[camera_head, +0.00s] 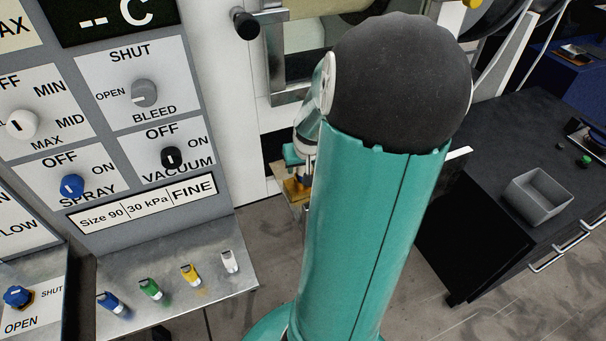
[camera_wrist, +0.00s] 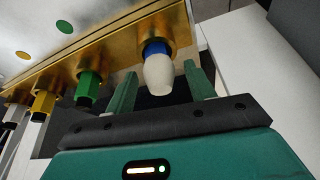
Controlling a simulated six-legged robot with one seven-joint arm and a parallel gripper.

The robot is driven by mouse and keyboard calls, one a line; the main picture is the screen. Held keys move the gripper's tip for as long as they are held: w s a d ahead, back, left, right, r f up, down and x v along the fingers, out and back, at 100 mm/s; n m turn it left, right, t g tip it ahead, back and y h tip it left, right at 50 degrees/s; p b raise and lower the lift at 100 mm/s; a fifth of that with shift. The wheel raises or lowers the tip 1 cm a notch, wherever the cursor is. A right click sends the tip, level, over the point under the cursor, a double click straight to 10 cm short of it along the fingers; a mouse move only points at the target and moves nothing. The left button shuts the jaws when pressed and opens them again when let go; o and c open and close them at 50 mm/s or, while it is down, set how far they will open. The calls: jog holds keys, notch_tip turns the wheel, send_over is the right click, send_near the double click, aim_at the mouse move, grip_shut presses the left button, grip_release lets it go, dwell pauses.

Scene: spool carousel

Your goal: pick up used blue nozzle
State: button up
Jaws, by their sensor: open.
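The blue nozzle (camera_wrist: 158,66) hangs from the gold plate (camera_wrist: 118,40) in the wrist view. It has a blue collar and a thick whitish, rounded lower end. My gripper (camera_wrist: 161,74) is open below the plate, with one green finger on each side of the nozzle. I see a gap at each side, though the depth between fingers and nozzle is hard to judge. In the head view, my arm hides the nozzle and most of my gripper; part of the gold plate (camera_head: 297,190) shows beside the arm.
Green (camera_wrist: 88,88), yellow (camera_wrist: 43,103) and white (camera_wrist: 14,115) nozzles hang left of the blue one. A metal shelf (camera_head: 225,290) holds blue, green, yellow and white nozzle-like pieces. A control panel stands left; a dark cabinet with a grey bin (camera_head: 538,197) stands right.

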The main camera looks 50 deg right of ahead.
jog(key=shift+c, duration=0.2)
jog(key=c, duration=1)
